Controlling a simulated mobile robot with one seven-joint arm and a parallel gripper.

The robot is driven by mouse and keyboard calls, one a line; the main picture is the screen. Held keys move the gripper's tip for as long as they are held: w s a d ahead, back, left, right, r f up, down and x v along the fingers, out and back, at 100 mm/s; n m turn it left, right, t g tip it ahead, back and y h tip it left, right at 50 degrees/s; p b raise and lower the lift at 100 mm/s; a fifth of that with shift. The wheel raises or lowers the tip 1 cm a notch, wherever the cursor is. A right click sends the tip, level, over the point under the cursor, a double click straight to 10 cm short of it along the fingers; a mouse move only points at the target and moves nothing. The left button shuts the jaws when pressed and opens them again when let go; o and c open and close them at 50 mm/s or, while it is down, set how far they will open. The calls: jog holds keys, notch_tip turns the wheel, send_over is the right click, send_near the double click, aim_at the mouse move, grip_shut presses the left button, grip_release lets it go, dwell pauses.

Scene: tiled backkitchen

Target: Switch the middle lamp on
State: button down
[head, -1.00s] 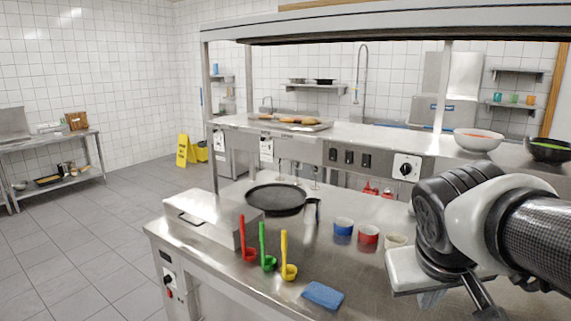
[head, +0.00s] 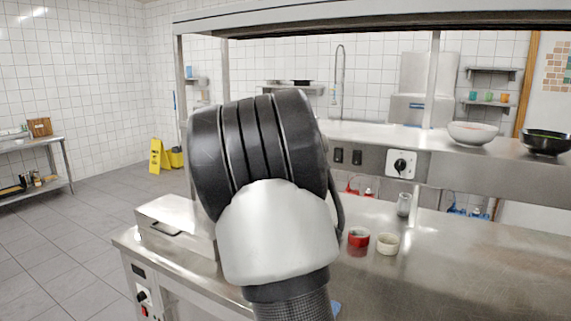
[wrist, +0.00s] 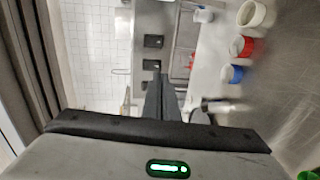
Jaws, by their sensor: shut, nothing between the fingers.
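Three black rocker switches sit in a row on the steel panel; in the wrist view they are the top (wrist: 154,41), middle (wrist: 151,65) and lower (wrist: 149,85) ones. The head view shows two switches, the right (head: 356,158) and the one beside it (head: 338,155); my arm hides the third. My gripper (wrist: 161,82) is shut and empty, its fingertips overlapping the lower end of the switch row in the wrist view. Contact cannot be told. In the head view my arm hides the gripper. No lamp shows clearly, and the switch positions are too small to read.
A red cup (head: 358,240) and a cream cup (head: 387,243) stand on the counter; a blue cup (wrist: 232,73) shows in the wrist view. An overhead shelf (head: 400,22) runs above. The right counter is clear.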

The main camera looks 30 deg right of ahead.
jog(key=shift+w+a+n+t, duration=0.2)
jog(key=shift+w+n+t, duration=0.15)
jog(key=shift+w, duration=0.55)
jog(key=shift+d, duration=0.1)
jog(key=p, duration=0.4)
send_near(338, 161)
jog(key=x, duration=0.6)
jog(key=shift+w+d+r, duration=0.1)
jog(key=shift+w+r, duration=0.05)
jog(key=shift+r, duration=0.05)
jog(key=shift+f, duration=0.1)
